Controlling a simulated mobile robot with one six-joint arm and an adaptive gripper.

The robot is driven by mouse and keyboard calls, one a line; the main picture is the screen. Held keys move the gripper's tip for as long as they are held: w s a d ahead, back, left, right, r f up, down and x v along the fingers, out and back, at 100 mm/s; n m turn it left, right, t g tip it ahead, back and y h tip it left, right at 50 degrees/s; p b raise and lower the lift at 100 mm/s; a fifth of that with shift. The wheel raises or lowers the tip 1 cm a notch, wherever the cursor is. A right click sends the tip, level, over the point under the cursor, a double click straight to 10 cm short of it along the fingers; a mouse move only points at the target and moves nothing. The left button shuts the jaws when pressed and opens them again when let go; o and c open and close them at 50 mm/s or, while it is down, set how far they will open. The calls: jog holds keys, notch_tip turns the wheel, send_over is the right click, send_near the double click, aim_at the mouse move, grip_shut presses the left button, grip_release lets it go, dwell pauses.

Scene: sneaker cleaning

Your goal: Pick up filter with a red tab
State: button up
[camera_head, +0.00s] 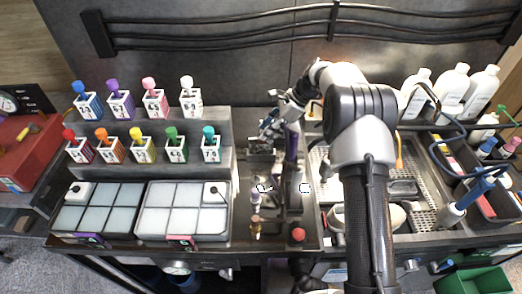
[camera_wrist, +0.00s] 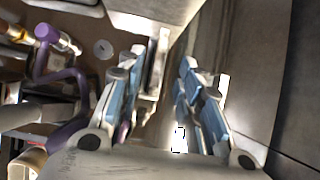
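A flat, pale gridded panel with a red tab (camera_head: 182,242) on its front edge lies at the front left in the head view, beside a similar panel with a purple tab (camera_head: 90,239). I cannot tell for sure that it is the filter. My gripper (camera_head: 268,127) is well up and right of it, near the back wall, above metal fittings. In the wrist view my gripper (camera_wrist: 165,95) has its blue-padded fingers apart. A thin metal edge (camera_wrist: 157,62) shows by the left finger; I cannot tell whether it touches. The red tab is not visible in the wrist view.
A two-step stand (camera_head: 222,125) with several coloured-capped bottles rises behind the panels. Purple-handled fittings (camera_wrist: 47,35) stand left in the wrist view. White bottles (camera_head: 452,84) and a black bin (camera_head: 495,200) are at the right. Black pipes (camera_head: 210,42) run along the wall.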

aim_at(261, 141)
jog(key=shift+b+x, duration=0.6)
jog(key=shift+x, duration=2.35)
jog(key=shift+s+d+f, duration=0.1)
jog(key=shift+s+d, duration=0.05)
jog(key=shift+d, duration=0.05)
jog(key=shift+c, duration=0.3)
grip_shut()
